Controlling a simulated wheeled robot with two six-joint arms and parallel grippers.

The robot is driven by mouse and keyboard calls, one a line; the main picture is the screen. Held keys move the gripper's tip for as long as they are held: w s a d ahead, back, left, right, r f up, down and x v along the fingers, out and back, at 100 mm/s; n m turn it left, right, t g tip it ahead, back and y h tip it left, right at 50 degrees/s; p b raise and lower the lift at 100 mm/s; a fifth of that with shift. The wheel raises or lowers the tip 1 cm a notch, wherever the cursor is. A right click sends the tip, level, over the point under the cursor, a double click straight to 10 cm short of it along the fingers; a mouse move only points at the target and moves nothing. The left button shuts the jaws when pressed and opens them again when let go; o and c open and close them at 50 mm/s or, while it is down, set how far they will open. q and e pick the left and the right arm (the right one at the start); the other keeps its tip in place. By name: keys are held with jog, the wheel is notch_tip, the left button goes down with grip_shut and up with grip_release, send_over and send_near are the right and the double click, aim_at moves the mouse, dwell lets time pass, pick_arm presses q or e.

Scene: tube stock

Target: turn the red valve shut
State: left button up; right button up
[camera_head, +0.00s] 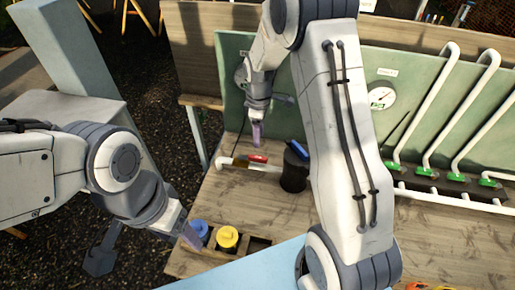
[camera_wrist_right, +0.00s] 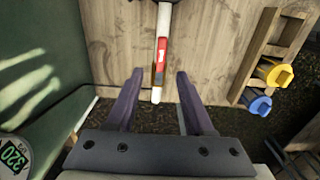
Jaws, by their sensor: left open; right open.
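The red valve (camera_head: 257,158) has a flat red handle on a short white pipe (camera_head: 225,160) low on the workbench, at the foot of the green panel. It also shows in the right wrist view (camera_wrist_right: 162,50), where the handle lies along the pipe. My right gripper (camera_head: 257,135) is open and points down just above the valve. In the right wrist view its two purple fingers (camera_wrist_right: 160,75) are spread on either side of the pipe line, with nothing between them. My left gripper (camera_head: 190,236) is open and empty, close to a blue cap (camera_head: 199,229).
A black cup (camera_head: 293,172) with a blue item stands right of the valve, partly behind my right arm. A yellow cap (camera_head: 227,237) sits beside the blue one in a wooden rack. Green-handled valves (camera_head: 425,172) on curved white pipes and a gauge (camera_head: 381,96) are at the right. Bare wood lies in front.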

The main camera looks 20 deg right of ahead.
aim_at(258, 157)
notch_tip(258, 157, down, 10)
jog(key=p, duration=0.2)
jog(key=shift+a+r+p, duration=0.1)
jog(key=shift+r+p, duration=0.15)
jog(key=shift+p, duration=0.1)
grip_shut()
dwell(1.2)
